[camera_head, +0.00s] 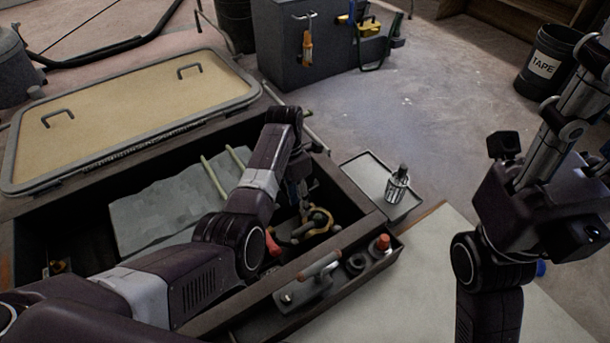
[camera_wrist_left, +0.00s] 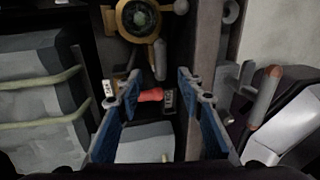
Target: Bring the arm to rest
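My left arm reaches in from the left, over an open, dark-walled locker. My left gripper (camera_head: 297,190) points down into the locker and is mostly hidden by its own wrist in the head view. In the left wrist view the left gripper (camera_wrist_left: 158,86) shows two blue-padded fingers spread apart. A small red-handled item (camera_wrist_left: 150,95) lies below, in the gap between them, and nothing is clamped. My right arm stands folded at the right of the head view; its fingers cannot be made out.
A brass-coloured ring fitting (camera_head: 318,219) lies in the locker near the left gripper. A narrow side tray (camera_head: 232,331) holds a trowel-like tool. A raised hatch lid (camera_head: 130,118) stands behind. A grey tray (camera_head: 351,174) carries a metal cup. A black TAPE bin (camera_head: 545,66) stands back right.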

